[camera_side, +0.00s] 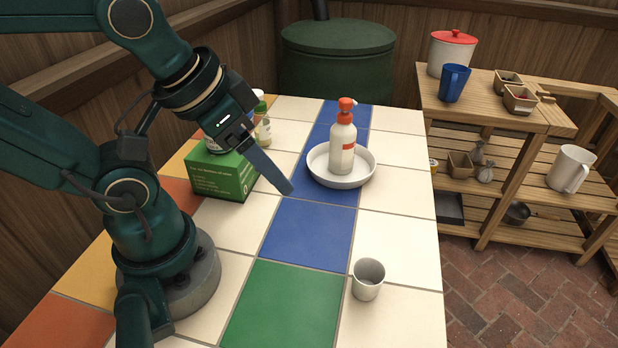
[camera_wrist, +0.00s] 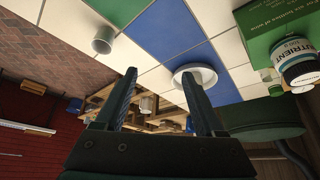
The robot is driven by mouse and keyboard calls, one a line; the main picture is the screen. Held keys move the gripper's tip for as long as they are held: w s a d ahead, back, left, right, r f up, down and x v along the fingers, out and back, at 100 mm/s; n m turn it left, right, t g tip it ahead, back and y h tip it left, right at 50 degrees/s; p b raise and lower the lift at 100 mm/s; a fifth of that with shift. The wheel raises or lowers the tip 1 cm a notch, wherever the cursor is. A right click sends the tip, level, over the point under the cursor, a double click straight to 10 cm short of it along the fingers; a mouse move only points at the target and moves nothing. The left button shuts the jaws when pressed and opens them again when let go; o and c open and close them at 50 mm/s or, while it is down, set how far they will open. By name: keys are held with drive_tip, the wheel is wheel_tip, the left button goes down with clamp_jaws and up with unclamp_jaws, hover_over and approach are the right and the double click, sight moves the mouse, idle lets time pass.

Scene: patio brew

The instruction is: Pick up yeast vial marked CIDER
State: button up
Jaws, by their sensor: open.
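A small vial with a green cap (camera_side: 263,130) stands behind the green box, partly hidden by my gripper. Its label cannot be read, so I cannot tell whether it says CIDER. What seems to be the same vial shows small at the right of the wrist view (camera_wrist: 274,88). My gripper (camera_side: 288,188) is over the tiles between the green box and the white dish, apart from the vial. In the wrist view its two fingers (camera_wrist: 158,75) stand wide apart with nothing between their tips.
A green box (camera_side: 225,178) carries a jar labelled NUTRIENT (camera_wrist: 297,64). A white dish (camera_side: 342,181) holds an orange-topped spray bottle (camera_side: 342,145). A metal cup (camera_side: 367,284) stands at the front right. Wooden shelves (camera_side: 500,105) stand beyond the table. The front middle tiles are clear.

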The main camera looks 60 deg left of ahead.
wheel_tip(320, 180, up, 5)
drive_tip(key=m+y, duration=1.2)
drive_tip(key=m, duration=1.1)
hover_over(260, 110)
drive_tip(key=s+d, duration=0.1)
drive_tip(key=d, duration=0.2)
drive_tip(key=f, duration=1.2)
drive_tip(key=shift+s, duration=0.2)
drive_tip(key=shift+w+a+f, duration=0.1)
drive_tip(key=shift+a+f, duration=0.1)
drive_tip(key=shift+f, duration=0.2)
drive_tip(key=shift+x, duration=2.35)
drive_tip(key=shift+r, duration=0.1)
